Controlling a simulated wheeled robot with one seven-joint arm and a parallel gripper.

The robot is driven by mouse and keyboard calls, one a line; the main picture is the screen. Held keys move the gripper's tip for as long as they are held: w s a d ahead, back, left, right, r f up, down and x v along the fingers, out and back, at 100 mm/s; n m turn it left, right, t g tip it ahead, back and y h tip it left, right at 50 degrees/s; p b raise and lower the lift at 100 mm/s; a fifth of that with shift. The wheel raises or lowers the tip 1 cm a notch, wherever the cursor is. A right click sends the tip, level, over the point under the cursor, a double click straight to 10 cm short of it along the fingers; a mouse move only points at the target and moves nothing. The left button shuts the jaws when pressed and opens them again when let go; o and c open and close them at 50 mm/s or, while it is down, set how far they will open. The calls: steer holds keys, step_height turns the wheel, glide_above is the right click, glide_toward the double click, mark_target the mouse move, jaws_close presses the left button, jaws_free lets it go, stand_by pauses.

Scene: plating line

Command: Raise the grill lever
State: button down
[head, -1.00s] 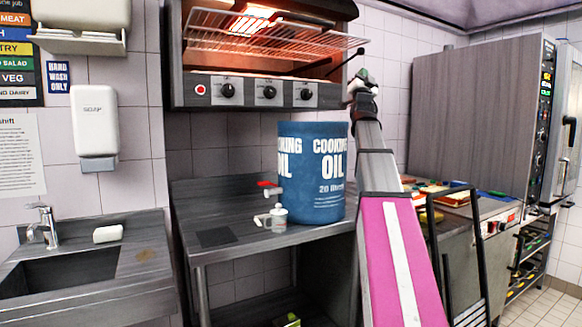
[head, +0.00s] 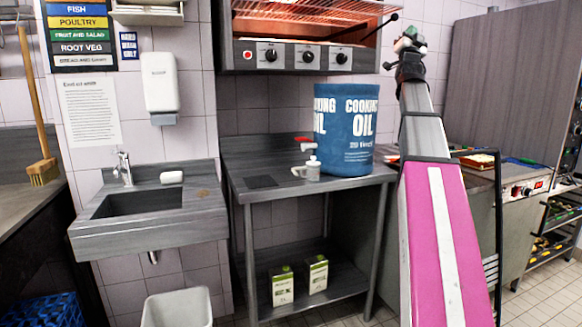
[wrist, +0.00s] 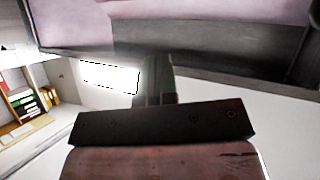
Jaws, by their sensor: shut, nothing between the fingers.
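The grill (head: 300,52) is wall-mounted at the top of the head view, glowing orange inside, with a row of dark knobs on its front. The grill lever (head: 381,28) is a thin black rod with a round tip, slanting up to the right from the grill's right side. My gripper (head: 394,66) is shut and empty, just right of the grill and below the lever's tip. I see no clear contact with the lever. In the wrist view my gripper (wrist: 160,92) shows dark and blurred, and I cannot make out the lever there.
A sink (head: 145,200) is at left. A tall oven cabinet (head: 500,90) is at right. A bin (head: 177,307) stands on the floor.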

steer(key=w+a+f+n+g+y, duration=0.2)
steer(key=w+a+f+g+y, duration=0.1)
steer(key=f, duration=1.1)
steer(key=w+a+f+n+g+y, duration=0.2)
steer(key=w+f+g, duration=0.1)
steer(key=f, duration=1.1)
steer(key=w+a+f+n+g+y, duration=0.2)
steer(key=w+a+f+g+y, duration=0.15)
steer(key=f, duration=1.05)
steer(key=s+a+f+n+g+y, duration=0.1)
steer(key=s+a+f+g, duration=0.25)
steer(key=f, duration=0.75)
steer(key=s+a+f+n+g, duration=0.1)
steer(key=s+a+f+g, duration=0.3)
steer(key=f, duration=0.6)
steer(key=s+a+f+n+g+y, duration=0.15)
steer(key=s+f, duration=0.35)
steer(key=f, duration=0.6)
steer(key=s+a+f+n+g, duration=0.1)
steer(key=s+a+f+g, duration=0.2)
steer(key=s+f+g, duration=0.5)
steer(key=s+f, duration=0.8)
steer(key=s, duration=0.3)
steer(key=shift+s+a+f+n+h, duration=0.15)
steer(key=shift+a+f+n+h, duration=0.1)
steer(key=shift+n+h, duration=0.1)
